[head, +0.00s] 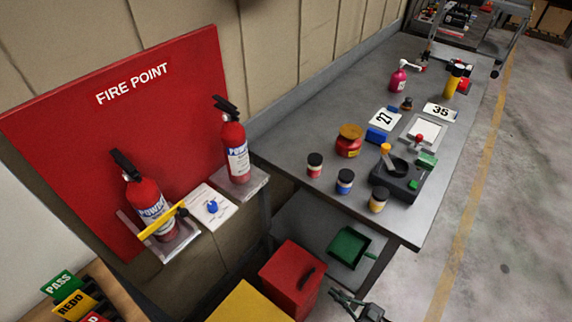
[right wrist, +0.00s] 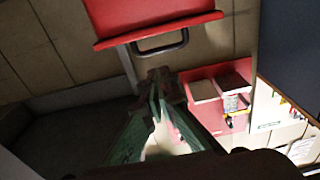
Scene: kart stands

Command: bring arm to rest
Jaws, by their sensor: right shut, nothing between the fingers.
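My right gripper (head: 358,306) shows at the bottom edge of the head view, in front of the workbench and right of a red box (head: 291,283). It is apart from the things on the bench. In the right wrist view the two fingers of my right gripper (right wrist: 160,78) meet at their tips, shut with nothing between them. Most of my right arm is out of the head view. My left gripper is in neither view.
The grey workbench (head: 300,138) holds jars, a black device (head: 400,180), number cards and bottles. A green tray (head: 349,246) is on its lower shelf. Two fire extinguishers (head: 234,150) stand on brackets at the red FIRE POINT board (head: 60,130). The floor at right is clear.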

